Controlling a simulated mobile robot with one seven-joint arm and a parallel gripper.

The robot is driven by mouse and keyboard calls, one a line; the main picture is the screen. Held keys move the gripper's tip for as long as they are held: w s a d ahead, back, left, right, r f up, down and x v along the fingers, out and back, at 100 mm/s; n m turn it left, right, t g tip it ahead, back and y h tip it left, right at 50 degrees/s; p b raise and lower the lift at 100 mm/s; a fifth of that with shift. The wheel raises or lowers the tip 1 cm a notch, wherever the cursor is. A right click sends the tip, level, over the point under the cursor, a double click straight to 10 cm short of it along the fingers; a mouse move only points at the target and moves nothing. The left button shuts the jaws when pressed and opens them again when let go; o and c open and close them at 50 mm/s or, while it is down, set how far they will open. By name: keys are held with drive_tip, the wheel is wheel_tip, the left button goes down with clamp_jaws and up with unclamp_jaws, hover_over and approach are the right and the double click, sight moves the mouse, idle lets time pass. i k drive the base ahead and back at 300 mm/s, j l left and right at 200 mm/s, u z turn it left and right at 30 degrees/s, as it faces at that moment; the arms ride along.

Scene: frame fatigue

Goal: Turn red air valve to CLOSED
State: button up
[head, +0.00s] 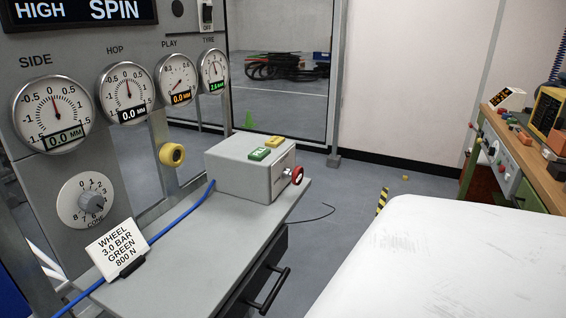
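A red round knob (296,174), which looks like the red air valve, sits on the right end face of a grey box (237,178). The box stands on a grey shelf (205,231) in the middle of the head view. The knob sticks out near the shelf's far right edge. It is too small to tell its setting, and no CLOSED mark is readable. A green button (260,154) and a yellow button (275,142) are on top of the box. My gripper is not in view.
A blue hose (172,230) runs along the shelf to the box. A label card (117,248) stands at the shelf's front left. Gauges (129,93) line the panel behind. A drawer handle (272,291) sticks out below. A wooden bench (522,152) stands far right. Floor beyond the knob is mostly clear.

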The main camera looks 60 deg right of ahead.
sight(296, 176)
drive_tip(key=z, duration=1.4)
drive_tip(key=i+l+z, duration=0.15)
drive_tip(key=z, duration=0.25)
drive_tip(key=i+z, duration=0.15)
drive_tip(key=z, duration=0.2)
drive_tip(key=i+z, duration=0.2)
drive_tip(key=z, duration=0.2)
